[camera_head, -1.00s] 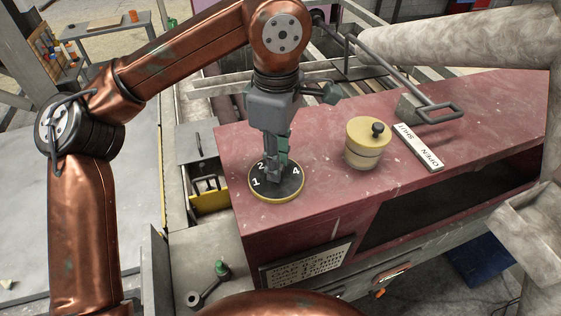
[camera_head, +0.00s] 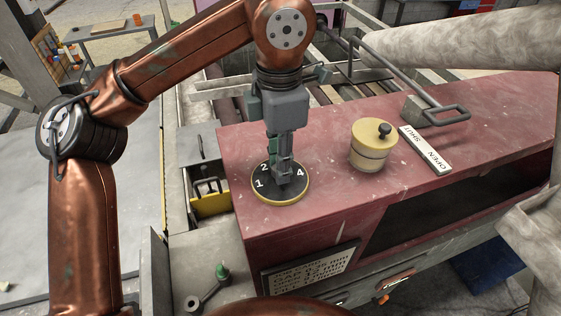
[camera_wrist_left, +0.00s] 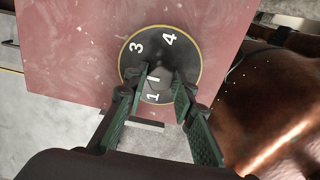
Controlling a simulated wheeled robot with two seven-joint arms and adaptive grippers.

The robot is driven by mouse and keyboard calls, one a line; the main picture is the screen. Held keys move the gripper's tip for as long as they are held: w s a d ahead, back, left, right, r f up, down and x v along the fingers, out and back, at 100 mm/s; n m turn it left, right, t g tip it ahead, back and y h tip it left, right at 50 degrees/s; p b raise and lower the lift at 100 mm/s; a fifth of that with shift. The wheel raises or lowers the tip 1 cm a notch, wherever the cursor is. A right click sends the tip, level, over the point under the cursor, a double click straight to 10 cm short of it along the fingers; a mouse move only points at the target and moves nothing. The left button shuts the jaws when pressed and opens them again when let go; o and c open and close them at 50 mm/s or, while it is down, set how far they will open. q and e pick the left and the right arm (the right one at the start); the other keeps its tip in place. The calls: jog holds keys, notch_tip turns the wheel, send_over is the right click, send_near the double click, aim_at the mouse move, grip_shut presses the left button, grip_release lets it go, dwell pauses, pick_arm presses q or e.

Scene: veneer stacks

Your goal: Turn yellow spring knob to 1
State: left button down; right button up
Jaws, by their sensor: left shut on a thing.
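A round black dial (camera_head: 266,194) with a yellow rim and white numbers lies on top of the red cabinet. In the head view 1, 2 and 4 show, and my left gripper hides the rest. In the left wrist view the dial (camera_wrist_left: 132,62) shows 3, 4 and 1, and the left finger side covers where 2 could be. My left gripper (camera_head: 281,186) points down at the dial's middle. Its fingers are shut on the grey knob (camera_wrist_left: 163,72) there. A short white mark beside the knob lies on the side of 1. My right gripper is not in view.
The red cabinet top (camera_head: 325,190) is clear around the dial. To the right stand a yellow cylinder (camera_head: 369,152) with a black knob, an OPEN/SHUT plate (camera_head: 426,150) and a metal lever (camera_head: 437,112). A label plate (camera_head: 308,268) is on the front.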

pick_arm(q)
jog(key=shift+r, duration=0.1)
dwell(0.4)
jog(key=c, duration=2)
grip_release()
jog(key=o, duration=0.4)
jog(key=shift+w, duration=0.1)
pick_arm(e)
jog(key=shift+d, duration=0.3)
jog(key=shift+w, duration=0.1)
pick_arm(q)
notch_tip(320, 180, up, 12)
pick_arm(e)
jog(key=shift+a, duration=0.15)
pick_arm(q)
jog(key=shift+d, duration=0.1)
